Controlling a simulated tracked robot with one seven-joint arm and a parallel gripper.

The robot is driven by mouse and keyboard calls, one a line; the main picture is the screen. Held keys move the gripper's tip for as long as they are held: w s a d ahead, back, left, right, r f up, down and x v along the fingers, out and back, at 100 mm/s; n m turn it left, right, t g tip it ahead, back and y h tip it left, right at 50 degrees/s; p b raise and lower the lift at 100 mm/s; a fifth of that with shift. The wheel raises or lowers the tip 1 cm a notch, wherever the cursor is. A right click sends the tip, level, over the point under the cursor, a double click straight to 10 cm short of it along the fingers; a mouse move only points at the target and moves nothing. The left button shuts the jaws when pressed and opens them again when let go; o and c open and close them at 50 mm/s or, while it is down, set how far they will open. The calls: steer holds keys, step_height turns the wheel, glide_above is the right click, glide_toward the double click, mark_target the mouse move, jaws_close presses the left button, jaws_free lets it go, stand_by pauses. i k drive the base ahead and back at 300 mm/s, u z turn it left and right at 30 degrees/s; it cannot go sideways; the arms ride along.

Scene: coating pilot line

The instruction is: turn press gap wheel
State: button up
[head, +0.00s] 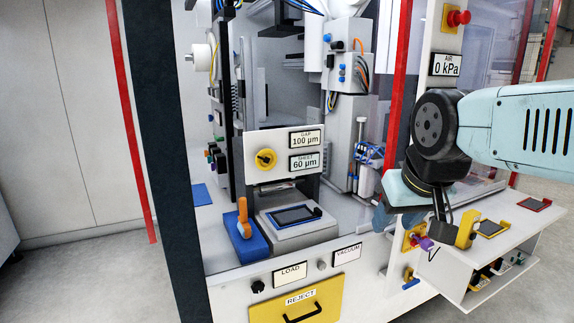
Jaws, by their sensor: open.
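The press gap wheel is a round yellow wheel (266,159) with a dark centre. It sits on the white front panel of the press, left of the gap display (306,139), which reads 100 µm. A second display (304,162) below it reads "SHEET 60 µm". My gripper (442,222) is at the right, well away from the wheel, above the side shelf. It points downward and is open; no object shows in it. Its fingers are small and partly hidden by the wrist.
A dark sheet (293,215) lies on the press bed below the wheel. A blue block with an orange handle (243,217) stands left of it. A dark frame post (165,130) and a red-edged post (398,80) flank the opening. A yellow reject drawer (300,300) is below.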

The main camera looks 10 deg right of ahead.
mark_target(267, 159)
steer(key=u, duration=0.7)
steer(key=k, duration=1.25)
steer(key=z, duration=0.65)
steer(key=i, duration=1)
